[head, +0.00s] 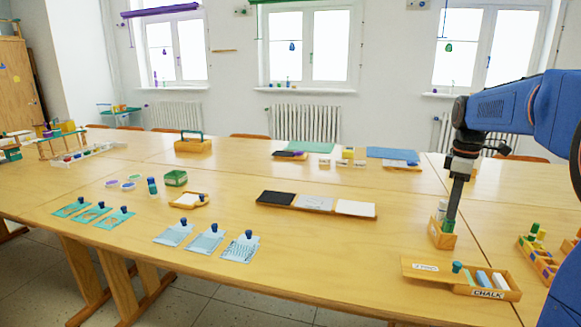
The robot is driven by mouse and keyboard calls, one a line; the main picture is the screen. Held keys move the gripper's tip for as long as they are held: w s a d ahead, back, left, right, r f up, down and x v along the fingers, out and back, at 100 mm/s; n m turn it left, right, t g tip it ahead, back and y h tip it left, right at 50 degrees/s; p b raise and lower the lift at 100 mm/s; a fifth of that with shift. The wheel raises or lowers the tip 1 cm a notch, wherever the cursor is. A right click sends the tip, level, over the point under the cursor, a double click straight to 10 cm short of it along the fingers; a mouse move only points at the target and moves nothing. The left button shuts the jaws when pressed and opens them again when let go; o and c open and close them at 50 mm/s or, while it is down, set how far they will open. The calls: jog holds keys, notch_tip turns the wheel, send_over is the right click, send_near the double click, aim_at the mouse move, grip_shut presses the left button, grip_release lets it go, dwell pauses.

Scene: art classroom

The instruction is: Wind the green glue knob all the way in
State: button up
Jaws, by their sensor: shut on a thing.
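My gripper (452,204) points straight down over a small wooden holder (441,236) at the right of the long table. Its fingers are shut on a dark green upright part, which I take to be the green glue knob (449,222). The knob stands at the holder's mouth. How far it is wound in is too small to tell. A white glue stick with a bluish top (440,211) stands beside it, to the left in the same holder. The fingertips are small here and partly blend with the green part.
A wooden chalk box (487,293) with its lid to the left lies in front of the holder. Wooden trays with coloured pieces (537,254) stand to the right. A three-part tray (316,205) lies to the left. Bare tabletop lies between this tray and the holder.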

jog(key=n, duration=0.4)
jog(key=shift+n, duration=0.4)
jog(key=n, duration=0.4)
jog(key=o, duration=1.5)
jog(key=m, duration=0.5)
jog(key=shift+m, duration=0.3)
jog(key=m, duration=0.6)
jog(key=shift+s+d, duration=0.15)
jog(key=shift+d, duration=0.6)
jog(key=shift+s+d, duration=0.1)
jog(key=shift+d, duration=0.65)
